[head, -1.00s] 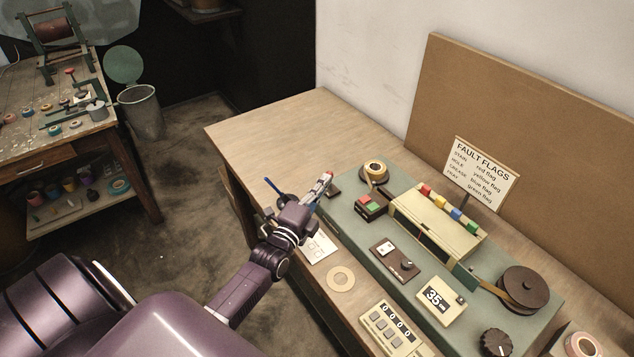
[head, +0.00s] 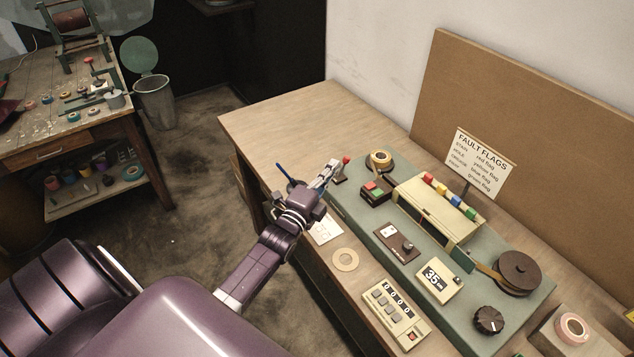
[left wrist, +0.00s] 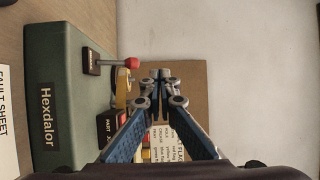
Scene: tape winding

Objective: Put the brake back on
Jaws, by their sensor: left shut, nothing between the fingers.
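The brake appears to be the small lever with a red knob (head: 346,159) on a dark base (head: 340,178), at the far left end of the green machine (head: 350,207). In the left wrist view the red knob (left wrist: 131,62) shows on a thin rod out from its dark base (left wrist: 92,61). My left gripper (head: 332,167) is shut and empty beside the lever, to the left of the knob in the head view. In the left wrist view the fingertips (left wrist: 161,76) are together, with the knob left of them and apart in the picture. My right gripper is out of view.
A tape roll (head: 380,160), a red and green button box (head: 375,190) and a cream housing with coloured flags (head: 437,208) stand close by on the machine. The table's far left end (head: 290,115) is clear.

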